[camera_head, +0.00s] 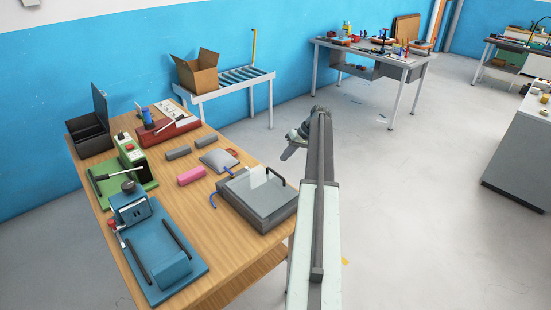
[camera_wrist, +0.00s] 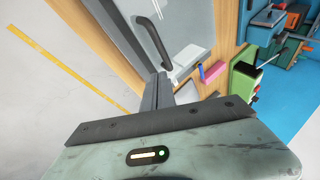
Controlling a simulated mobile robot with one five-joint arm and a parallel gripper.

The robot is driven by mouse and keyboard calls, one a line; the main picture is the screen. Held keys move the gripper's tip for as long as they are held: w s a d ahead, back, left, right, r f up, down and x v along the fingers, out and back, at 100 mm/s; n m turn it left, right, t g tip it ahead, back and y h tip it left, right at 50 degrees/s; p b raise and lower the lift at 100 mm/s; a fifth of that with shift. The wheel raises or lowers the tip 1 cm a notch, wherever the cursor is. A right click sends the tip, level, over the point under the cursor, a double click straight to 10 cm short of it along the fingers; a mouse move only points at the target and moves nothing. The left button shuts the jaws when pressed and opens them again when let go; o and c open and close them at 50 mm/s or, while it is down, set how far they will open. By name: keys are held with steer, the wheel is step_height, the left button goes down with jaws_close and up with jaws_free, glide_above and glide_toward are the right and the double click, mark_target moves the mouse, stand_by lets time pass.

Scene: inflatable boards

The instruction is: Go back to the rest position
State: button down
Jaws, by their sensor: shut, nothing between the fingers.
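My gripper (camera_head: 286,155) hangs at the end of my arm, just right of the wooden table's (camera_head: 230,262) far right corner and apart from it. It holds nothing. In the wrist view my gripper (camera_wrist: 160,90) shows its two grey fingers together, pointing toward the table edge. The grey case with a dark handle (camera_head: 262,212) lies on the table near that edge. Its handle also shows in the wrist view (camera_wrist: 152,42).
The table carries a blue press (camera_head: 160,250), a green machine (camera_head: 125,170), a pink block (camera_head: 191,176) and a black open box (camera_head: 90,135). A roller stand with a cardboard box (camera_head: 197,72) stands behind.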

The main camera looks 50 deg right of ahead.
steer(key=s+d+r+p, duration=0.1)
steer(key=s+d+r, duration=0.1)
steer(key=d, duration=0.5)
steer(key=shift+s+r+p, duration=0.15)
steer(key=shift+s+p, duration=0.2)
steer(key=shift+s, duration=0.35)
steer(key=shift+w, duration=0.1)
